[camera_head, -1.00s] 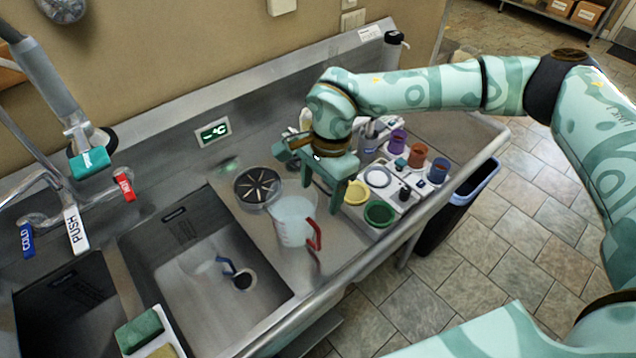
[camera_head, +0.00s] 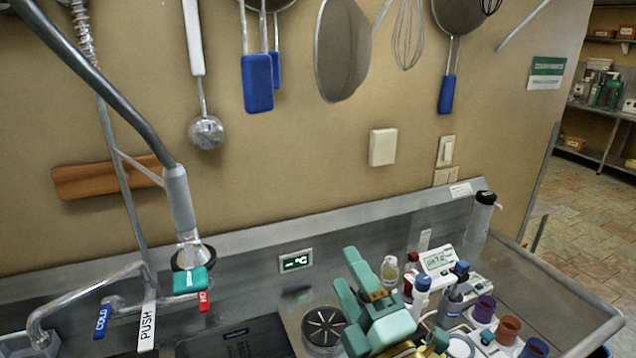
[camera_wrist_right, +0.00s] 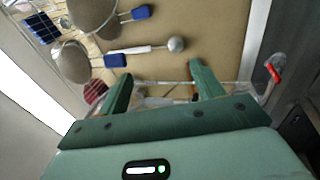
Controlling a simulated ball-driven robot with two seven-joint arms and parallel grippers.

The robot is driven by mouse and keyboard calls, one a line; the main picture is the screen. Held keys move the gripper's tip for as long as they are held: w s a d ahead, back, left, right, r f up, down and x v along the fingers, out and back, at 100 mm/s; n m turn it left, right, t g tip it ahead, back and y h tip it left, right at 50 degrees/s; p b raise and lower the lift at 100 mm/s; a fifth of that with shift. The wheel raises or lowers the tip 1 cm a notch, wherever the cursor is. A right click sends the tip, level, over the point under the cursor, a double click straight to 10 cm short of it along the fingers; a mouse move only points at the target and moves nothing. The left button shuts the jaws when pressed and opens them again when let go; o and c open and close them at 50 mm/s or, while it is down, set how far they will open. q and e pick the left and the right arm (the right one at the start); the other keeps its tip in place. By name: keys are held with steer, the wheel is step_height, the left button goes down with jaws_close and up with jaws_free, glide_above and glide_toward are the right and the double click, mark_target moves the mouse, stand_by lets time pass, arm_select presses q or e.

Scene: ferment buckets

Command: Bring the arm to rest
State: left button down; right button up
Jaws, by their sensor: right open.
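My right gripper (camera_head: 350,276) is at the lower middle of the head view, raised above the steel counter. Its two green fingers point up and to the left, apart, with nothing between them. In the right wrist view its fingers (camera_wrist_right: 158,80) are also spread and empty, facing the wall with hanging utensils. Most of my right arm is below the picture edge. My left gripper is in neither view.
A pH meter (camera_head: 438,262), bottles and coloured cups (camera_head: 507,330) stand right of my gripper. A round black drain strainer (camera_head: 324,326) lies to its left. The faucet (camera_head: 181,205) and sink are further left. Utensils, such as a ladle (camera_head: 205,130), hang on the wall.

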steer(key=s+d+f+m+g+h, duration=0.4)
steer(key=d+f+m+g+h, duration=0.2)
steer(key=d+f+m+h, duration=0.75)
steer(key=s+d+f+m+g, duration=0.2)
steer(key=s+d+f+g, duration=0.5)
steer(key=s+d+f, duration=0.4)
steer(key=s+a+f+g+y+b, duration=0.1)
steer(key=s+a+f+b, duration=0.1)
steer(key=f, duration=1.2)
steer(key=s+a+f+g+y+b, duration=0.2)
steer(key=s+f+b, duration=0.1)
steer(key=f, duration=1.2)
steer(key=s+f+m+g+y+b, duration=0.1)
steer(key=s+f+m+g+b, duration=0.1)
steer(key=s+f, duration=1.7)
step_height(320, 180, down, 2)
steer(key=shift+m+g+y+b, duration=0.4)
steer(key=shift+m+b, duration=0.35)
steer(key=shift+b, duration=0.4)
